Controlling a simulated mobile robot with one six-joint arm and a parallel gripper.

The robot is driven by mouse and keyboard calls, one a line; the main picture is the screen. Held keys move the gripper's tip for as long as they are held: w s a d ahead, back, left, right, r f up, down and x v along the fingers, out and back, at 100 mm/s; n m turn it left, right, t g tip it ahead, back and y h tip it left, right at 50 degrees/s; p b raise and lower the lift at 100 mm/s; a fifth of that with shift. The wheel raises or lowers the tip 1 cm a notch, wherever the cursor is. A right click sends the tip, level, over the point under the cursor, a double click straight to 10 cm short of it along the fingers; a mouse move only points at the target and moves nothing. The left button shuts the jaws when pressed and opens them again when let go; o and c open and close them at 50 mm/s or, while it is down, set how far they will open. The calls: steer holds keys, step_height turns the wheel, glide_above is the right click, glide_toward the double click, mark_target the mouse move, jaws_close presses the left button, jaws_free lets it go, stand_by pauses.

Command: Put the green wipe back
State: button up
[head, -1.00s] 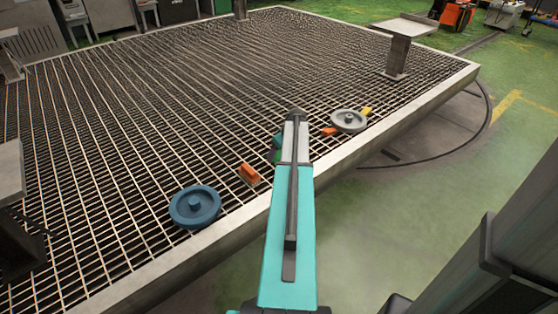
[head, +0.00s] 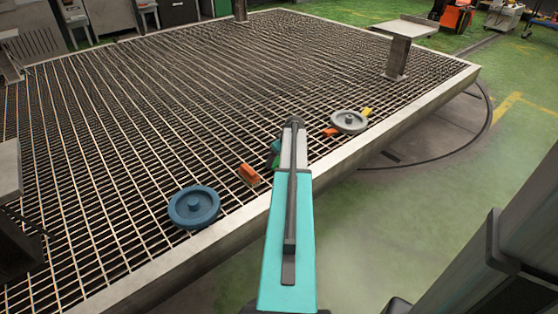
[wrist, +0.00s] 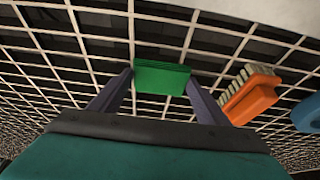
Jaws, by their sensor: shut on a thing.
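The green wipe (wrist: 162,77) is a small green block between the two fingers of my gripper (wrist: 159,82) in the wrist view. My gripper is shut on it, with grating showing behind. In the head view the green wipe (head: 275,147) shows just left of my arm, partly hidden by it. I cannot tell whether it touches the grating or hangs just above it. My fingers are hidden behind the arm in the head view.
An orange brush (head: 249,174) and a blue round lid (head: 194,207) lie left of my arm on the grating (head: 140,110). A grey round lid (head: 348,122), an orange piece (head: 330,132) and a yellow piece (head: 367,111) lie to its right.

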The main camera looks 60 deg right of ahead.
steer(key=shift+f, duration=0.1)
steer(key=o, duration=0.9)
steer(key=p+v, duration=0.2)
steer(key=v, duration=1)
steer(key=shift+p, duration=0.35)
steer(key=shift+r, duration=0.3)
